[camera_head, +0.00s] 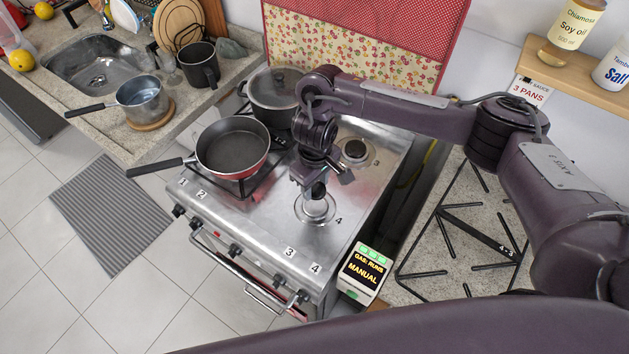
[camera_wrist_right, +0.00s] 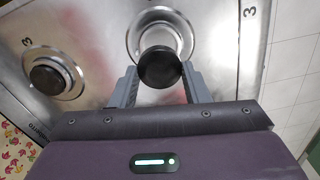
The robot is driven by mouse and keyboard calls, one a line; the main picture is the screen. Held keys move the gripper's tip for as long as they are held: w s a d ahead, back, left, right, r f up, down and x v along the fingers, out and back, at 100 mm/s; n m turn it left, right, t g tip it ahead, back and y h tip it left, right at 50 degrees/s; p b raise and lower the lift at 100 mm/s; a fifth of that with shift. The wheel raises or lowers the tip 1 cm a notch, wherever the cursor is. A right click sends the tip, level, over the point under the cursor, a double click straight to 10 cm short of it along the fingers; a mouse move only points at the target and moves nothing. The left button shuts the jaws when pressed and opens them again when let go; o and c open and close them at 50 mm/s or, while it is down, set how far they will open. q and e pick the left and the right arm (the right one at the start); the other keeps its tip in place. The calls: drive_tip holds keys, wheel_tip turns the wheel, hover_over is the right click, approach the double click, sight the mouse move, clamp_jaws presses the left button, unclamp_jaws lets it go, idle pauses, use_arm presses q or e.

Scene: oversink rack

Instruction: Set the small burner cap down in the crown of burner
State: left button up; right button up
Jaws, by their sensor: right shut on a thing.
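The small burner cap (camera_wrist_right: 159,67) is a dark round disc between the two grey fingers of my right gripper (camera_wrist_right: 158,82), which is shut on it. In the head view the right gripper (camera_head: 318,190) points down above the front burner (camera_head: 314,213), beside the number 4 on the steel hob. In the right wrist view this burner (camera_wrist_right: 160,17) is a pale ring in a round dish, and the cap overlaps its near edge. The cap seems to be above the crown and off its centre; the gap in height cannot be told. My left gripper is not in view.
A back burner (camera_head: 354,152) with a dark cap sits behind the gripper. A frying pan (camera_head: 233,147) and a lidded pot (camera_head: 275,92) stand on the left burners. A display box (camera_head: 363,273) reads MANUAL. A loose black grate (camera_head: 478,232) lies on the right counter.

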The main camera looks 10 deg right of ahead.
drive_tip(key=shift+w+a+p, duration=0.15)
drive_tip(key=shift+p, duration=0.25)
drive_tip(key=shift+f+b, duration=0.3)
drive_tip(key=shift+f, duration=0.2)
drive_tip(key=shift+f+b, duration=1)
drive_tip(key=shift+f, duration=1)
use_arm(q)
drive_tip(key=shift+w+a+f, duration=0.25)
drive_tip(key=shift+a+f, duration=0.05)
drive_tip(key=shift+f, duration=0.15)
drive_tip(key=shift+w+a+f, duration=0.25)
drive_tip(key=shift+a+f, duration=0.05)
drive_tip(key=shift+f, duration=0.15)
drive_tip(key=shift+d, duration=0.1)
use_arm(e)
drive_tip(key=shift+f, duration=0.1)
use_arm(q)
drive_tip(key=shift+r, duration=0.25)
use_arm(e)
drive_tip(key=shift+f, duration=0.55)
drive_tip(key=o, duration=1.5)
drive_tip(key=shift+o, duration=0.2)
use_arm(q)
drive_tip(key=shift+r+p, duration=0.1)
drive_tip(key=shift+p, duration=0.25)
use_arm(e)
drive_tip(key=shift+r, duration=0.1)
